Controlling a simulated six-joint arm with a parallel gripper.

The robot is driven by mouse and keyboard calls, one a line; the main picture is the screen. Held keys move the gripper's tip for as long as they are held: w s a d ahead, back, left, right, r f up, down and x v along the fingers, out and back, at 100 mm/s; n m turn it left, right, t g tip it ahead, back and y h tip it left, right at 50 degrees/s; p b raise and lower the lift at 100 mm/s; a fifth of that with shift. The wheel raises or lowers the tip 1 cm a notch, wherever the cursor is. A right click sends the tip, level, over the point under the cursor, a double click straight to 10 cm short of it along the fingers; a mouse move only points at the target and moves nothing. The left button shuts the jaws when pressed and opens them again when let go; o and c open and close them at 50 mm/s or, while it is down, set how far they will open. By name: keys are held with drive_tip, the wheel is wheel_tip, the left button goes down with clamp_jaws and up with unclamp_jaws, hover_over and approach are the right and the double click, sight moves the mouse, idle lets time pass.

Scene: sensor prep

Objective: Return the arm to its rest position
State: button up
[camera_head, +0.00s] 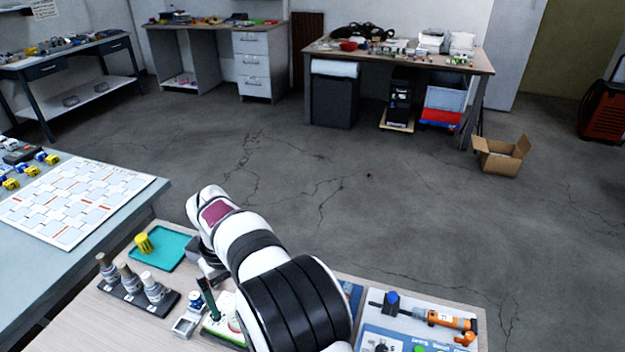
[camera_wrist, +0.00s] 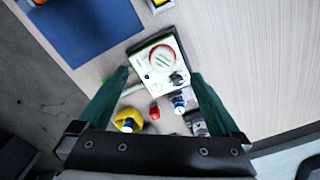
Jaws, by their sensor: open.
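My arm reaches from the lower middle of the head view over the workbench (camera_head: 75,325). My gripper (camera_head: 208,290) points down above the bench, partly hidden by my arm. In the wrist view my gripper (camera_wrist: 158,74) shows two dark green fingers spread wide apart. It is open, with nothing clasped between them. A white device (camera_wrist: 158,60) with a round red part lies beneath and beyond the fingertips. Several small parts show between the fingers, including a yellow one (camera_wrist: 127,119), a red one (camera_wrist: 155,112) and a blue-and-white one (camera_wrist: 178,101).
A teal tray (camera_head: 172,260) with a yellow cylinder (camera_head: 144,243) and a dark rack (camera_head: 128,298) of three capped bottles stand left of my gripper. A mat (camera_head: 400,325) with an orange-and-grey tool (camera_head: 440,320) lies right of my arm. Open floor lies beyond the bench.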

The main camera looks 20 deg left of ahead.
drive_tip(key=s+d+r+m, duration=0.1)
drive_tip(key=d+r+m, duration=0.35)
drive_tip(key=d, duration=0.55)
drive_tip(key=d+r+m, duration=0.3)
drive_tip(key=d+r, duration=0.3)
drive_tip(key=d, duration=0.5)
drive_tip(key=s+d+f+m+y, duration=0.1)
drive_tip(key=s+d+m, duration=0.9)
drive_tip(key=s+d, duration=0.4)
drive_tip(key=s, duration=0.3)
drive_tip(key=shift+s+y, duration=0.35)
drive_tip(key=shift+y, duration=0.05)
drive_tip(key=shift+f, duration=0.1)
drive_tip(key=c, duration=0.3)
